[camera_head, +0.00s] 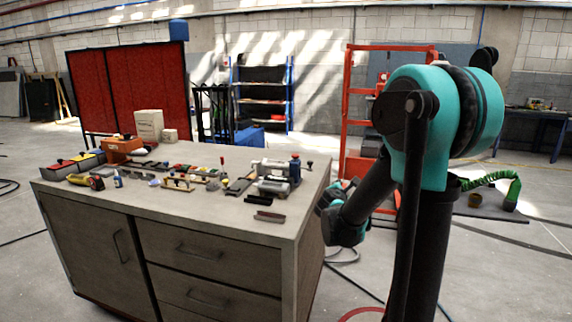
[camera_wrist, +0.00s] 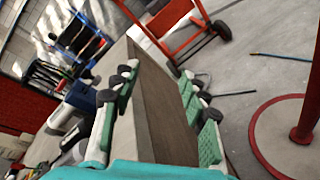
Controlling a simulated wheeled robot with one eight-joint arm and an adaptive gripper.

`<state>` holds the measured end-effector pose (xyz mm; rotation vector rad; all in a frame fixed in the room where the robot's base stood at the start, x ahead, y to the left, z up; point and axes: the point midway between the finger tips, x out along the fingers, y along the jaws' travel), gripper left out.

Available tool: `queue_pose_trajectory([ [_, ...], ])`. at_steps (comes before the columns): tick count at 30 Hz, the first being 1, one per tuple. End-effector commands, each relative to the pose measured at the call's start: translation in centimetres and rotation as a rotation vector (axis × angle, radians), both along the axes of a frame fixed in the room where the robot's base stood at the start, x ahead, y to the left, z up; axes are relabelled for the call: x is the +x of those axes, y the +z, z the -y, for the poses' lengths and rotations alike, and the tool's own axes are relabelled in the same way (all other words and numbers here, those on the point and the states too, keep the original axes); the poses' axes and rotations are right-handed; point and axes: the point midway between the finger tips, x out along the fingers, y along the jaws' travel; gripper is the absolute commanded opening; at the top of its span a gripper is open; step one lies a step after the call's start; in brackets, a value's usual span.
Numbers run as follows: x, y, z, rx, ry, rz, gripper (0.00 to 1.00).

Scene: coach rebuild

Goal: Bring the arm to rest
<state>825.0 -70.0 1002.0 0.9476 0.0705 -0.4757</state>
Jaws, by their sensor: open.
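My arm (camera_head: 440,125) is teal and black and stands at the right of the head view, folded beside the right end of the workbench. Its lower part is bent down and left, and the gripper end is mostly hidden there. In the wrist view my gripper (camera_wrist: 160,82) is open, with green-padded fingers spread and nothing held between them. The side of the workbench (camera_wrist: 160,115) shows behind the gap between the fingers. The workbench (camera_head: 225,163) has a grey top with drawers and a door below.
A grey vise-like device (camera_head: 277,178) and several small tools lie on the bench. An orange box (camera_head: 122,150) stands at its far left. A red frame (camera_head: 352,115) stands behind the arm. A green hose (camera_head: 492,180) is on the right. Cables cross the floor.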

Motion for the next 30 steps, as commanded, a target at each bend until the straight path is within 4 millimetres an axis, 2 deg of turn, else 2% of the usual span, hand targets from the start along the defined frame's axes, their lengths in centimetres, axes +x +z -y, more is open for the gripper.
queue_pose_trajectory([
  [1,-2.8,-1.1,1.5,0.154,-0.081,-0.006,0.44],
  [3,-6.4,-3.0,2.9,0.377,-0.203,-0.014,0.44],
  [7,-13.6,-7.1,4.0,0.771,-0.446,-0.034,0.44],
  [11,-21.0,-11.3,3.0,1.132,-0.712,-0.064,0.44],
  [12,-23.1,-12.4,2.3,1.231,-0.792,-0.076,0.44],
  [15,-27.7,-14.7,0.5,1.432,-0.978,-0.107,0.44],
  [18,-31.0,-16.2,-1.2,1.569,-1.121,-0.137,0.44],
  [21,-32.8,-17.0,-2.4,1.646,-1.208,-0.156,0.44],
  [24,-33.5,-17.2,-2.9,1.676,-1.246,-0.165,0.44],
  [30,-33.6,-17.2,-3.0,1.680,-1.250,-0.167,0.44],
])
